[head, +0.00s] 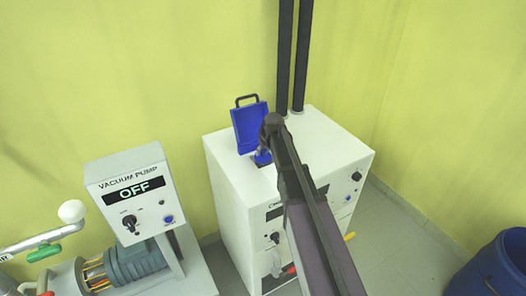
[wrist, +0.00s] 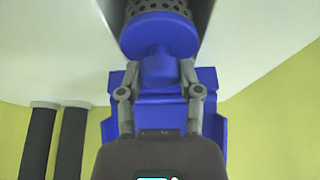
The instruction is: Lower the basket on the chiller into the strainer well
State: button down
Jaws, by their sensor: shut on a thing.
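The blue basket (head: 262,157) is under my gripper (head: 266,142), over the top of the white chiller (head: 228,150). In the wrist view, my gripper (wrist: 160,72) is shut on the basket's blue stem. The basket's blue collar (wrist: 158,36) and its dark perforated mesh (wrist: 160,6) show beyond the fingers, with the mesh end cut off by the frame edge. A blue lid (head: 247,128) with a black handle stands open behind the basket; its blue also shows behind the fingers (wrist: 216,108). The strainer well's mouth is hidden, so I cannot tell whether the mesh is inside it.
A vacuum pump unit (head: 128,190) reading OFF stands to the left. A blue drum (head: 495,265) is at the lower right. Yellow walls (head: 150,60) close off the back.

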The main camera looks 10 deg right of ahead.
jog(key=shift+f+b, duration=1.2)
jog(key=shift+f, duration=0.05)
dwell(0.5)
jog(key=shift+c, duration=1)
grip_release()
jog(key=shift+r, duration=0.2)
notch_tip(320, 180, up, 13)
jog(key=p, duration=1.3)
jog(key=shift+r+p, duration=0.15)
jog(key=shift+p, duration=0.2)
jog(key=s+f+m+g+b, duration=0.1)
jog(key=s+f+g, duration=0.1)
jog(key=s, duration=1.2)
jog(key=s+f+m+g+h+b, duration=0.1)
jog(key=s+f+m+g+b, duration=0.1)
jog(key=s, duration=1.3)
jog(key=shift+f+m, duration=0.2)
jog(key=shift+m, duration=0.1)
